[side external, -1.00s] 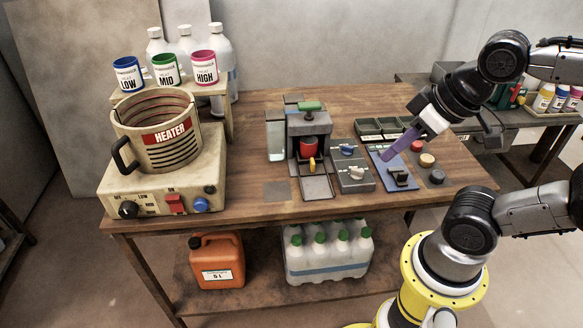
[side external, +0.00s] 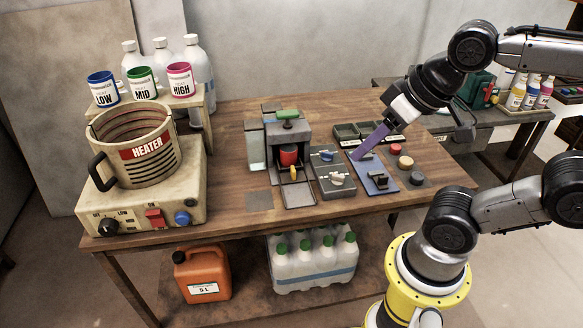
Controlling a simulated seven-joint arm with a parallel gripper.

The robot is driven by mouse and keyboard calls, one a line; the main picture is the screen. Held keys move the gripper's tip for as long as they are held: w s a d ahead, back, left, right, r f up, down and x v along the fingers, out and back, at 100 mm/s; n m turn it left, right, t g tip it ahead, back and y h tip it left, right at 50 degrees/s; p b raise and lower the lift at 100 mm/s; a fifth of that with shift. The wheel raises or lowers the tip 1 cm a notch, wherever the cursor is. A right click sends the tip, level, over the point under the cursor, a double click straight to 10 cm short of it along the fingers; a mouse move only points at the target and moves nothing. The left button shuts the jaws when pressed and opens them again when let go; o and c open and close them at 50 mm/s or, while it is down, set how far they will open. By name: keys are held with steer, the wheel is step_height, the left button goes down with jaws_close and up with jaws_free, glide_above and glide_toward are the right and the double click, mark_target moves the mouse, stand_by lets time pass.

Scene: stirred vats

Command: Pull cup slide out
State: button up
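The cup slide appears to be the low grey tray (side external: 297,194) at the front of a grey dispenser housing (side external: 289,133) with a green top. A red cup (side external: 288,155) sits inside the housing opening. A small yellow handle (side external: 293,173) stands in front of the cup, above the tray. My gripper (side external: 357,157) has long purple fingers pointing down and left. Its tips are to the right of the dispenser, above the far end of a blue panel, apart from the handle. The fingers overlap from this side, so their gap is hidden. I see nothing held.
A grey panel with blue and white knobs (side external: 333,172) lies between the dispenser and the blue panel (side external: 376,176). Round buttons (side external: 405,162) sit to the right. Green-lined trays (side external: 361,131) lie behind.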

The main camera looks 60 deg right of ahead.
steer(key=w+d+r+m+g, duration=0.1)
steer(key=w+r+m, duration=0.2)
steer(key=w, duration=0.3)
steer(key=m+g, duration=0.4)
steer(key=g, duration=0.1)
glide_above(293, 168)
step_height(293, 168, down, 12)
step_height(293, 168, down, 13)
steer(key=shift+f, duration=0.2)
jaws_close()
steer(key=shift+r, duration=0.1)
stand_by(0.3)
